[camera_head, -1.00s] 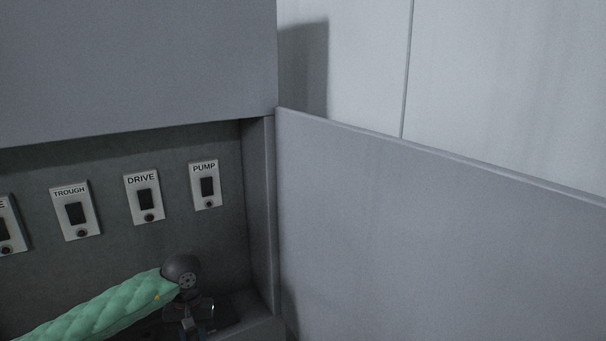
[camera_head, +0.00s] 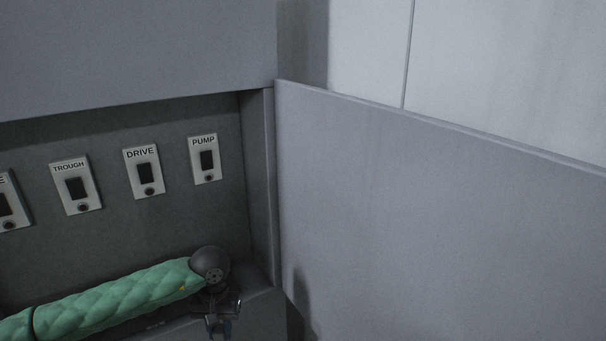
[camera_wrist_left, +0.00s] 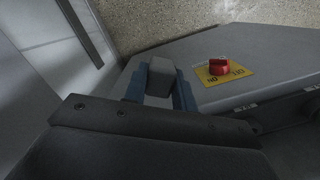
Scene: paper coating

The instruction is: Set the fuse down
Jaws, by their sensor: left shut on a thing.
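My left gripper (camera_head: 218,324) is at the lower middle of the head view, at the end of my green padded arm, by the right end of the cabinet recess. In the left wrist view its two blue fingers (camera_wrist_left: 160,88) are shut on a grey block, the fuse (camera_wrist_left: 159,76). The fuse is small and hard to make out in the head view. In the wrist view the fuse shows against a grey cabinet surface (camera_wrist_left: 240,50); I cannot tell whether it touches anything. My right gripper is not in view.
Slots labelled TROUGH (camera_head: 76,187), DRIVE (camera_head: 145,173) and PUMP (camera_head: 205,159) line the recess's back wall. A grey door panel (camera_head: 430,210) stands at the right. A red knob (camera_wrist_left: 219,67) on a yellow label (camera_wrist_left: 240,70) sits on the cabinet surface.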

